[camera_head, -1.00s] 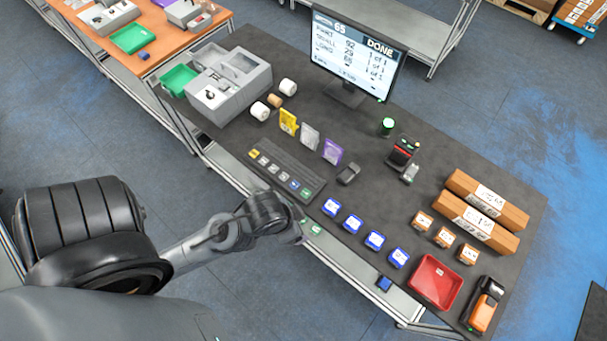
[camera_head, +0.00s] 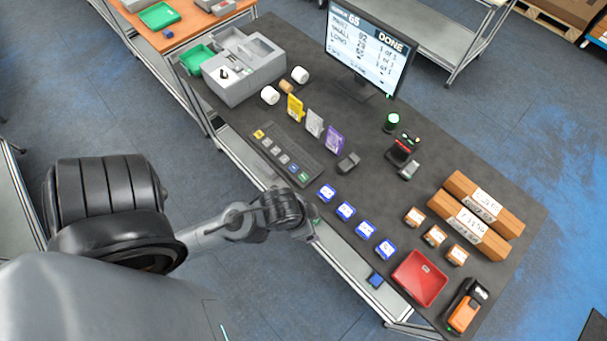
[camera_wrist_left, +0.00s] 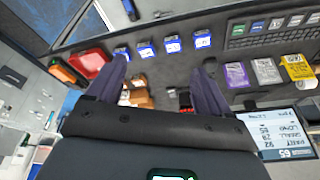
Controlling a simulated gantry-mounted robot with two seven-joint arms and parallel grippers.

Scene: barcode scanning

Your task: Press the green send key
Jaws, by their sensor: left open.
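The dark key panel (camera_head: 285,152) lies near the table's left edge with a row of coloured keys. Its green key (camera_head: 304,177) is at the end nearest my left arm, and it also shows in the left wrist view (camera_wrist_left: 238,30). My left gripper (camera_wrist_left: 164,82) is open and empty, its two dark fingers spread over the table in the left wrist view. The green key is outside the fingers, up and to the right there. In the head view my left wrist is just in front of the panel's green end; the fingers are mostly hidden. My right gripper is not in view.
A monitor (camera_head: 368,48) reading DONE stands at the back. Blue boxes (camera_head: 345,211), a red tray (camera_head: 420,279), coloured packets (camera_head: 315,123) and a black scanner (camera_head: 401,152) are on the table. Long cartons (camera_head: 468,227) lie at the right.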

